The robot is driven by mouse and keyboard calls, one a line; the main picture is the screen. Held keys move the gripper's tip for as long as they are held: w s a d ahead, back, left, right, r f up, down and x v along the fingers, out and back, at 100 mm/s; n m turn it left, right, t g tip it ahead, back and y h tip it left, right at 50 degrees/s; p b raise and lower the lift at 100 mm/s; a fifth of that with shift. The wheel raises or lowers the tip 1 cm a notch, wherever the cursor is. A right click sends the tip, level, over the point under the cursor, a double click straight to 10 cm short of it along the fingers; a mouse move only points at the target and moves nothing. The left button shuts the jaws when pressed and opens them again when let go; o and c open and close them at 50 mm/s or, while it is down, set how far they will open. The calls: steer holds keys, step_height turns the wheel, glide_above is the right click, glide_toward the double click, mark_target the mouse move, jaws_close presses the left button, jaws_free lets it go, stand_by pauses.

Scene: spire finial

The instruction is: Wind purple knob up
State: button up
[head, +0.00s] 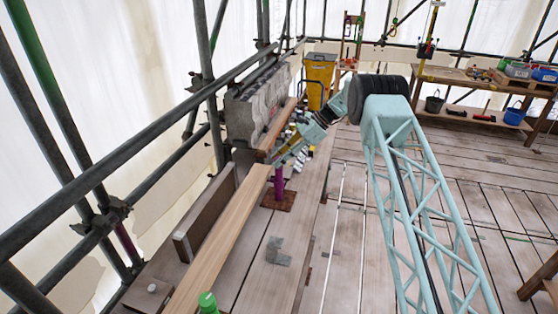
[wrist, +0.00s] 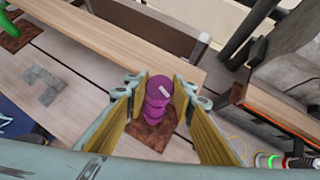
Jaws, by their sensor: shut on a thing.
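The purple knob (head: 278,183) stands upright over a brown plate (head: 279,197) on the planks, beside a long pale board. In the wrist view the purple knob (wrist: 158,86) has a rounded top with a small pale mark and sits between the two yellow-lined fingers. My gripper (wrist: 160,94) is shut on it, one finger on each side. In the head view my gripper (head: 281,162) reaches down to the knob's top from the right, and its fingertips are partly hidden.
A pale board (head: 222,240) runs along the left of the knob. A green knob (head: 207,301) stands nearer the front. Grey stonework (head: 257,110) and a yellow bin (head: 319,75) stand behind. Scaffold poles line the left. The plank floor at right is largely clear.

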steer(key=shift+n+g, duration=0.3)
steer(key=shift+n, duration=0.1)
stand_by(0.3)
steer(key=o, duration=0.8)
steer(key=shift+a, duration=0.1)
steer(key=shift+o, duration=0.2)
steer(key=shift+r, duration=0.1)
steer(key=v, duration=1.2)
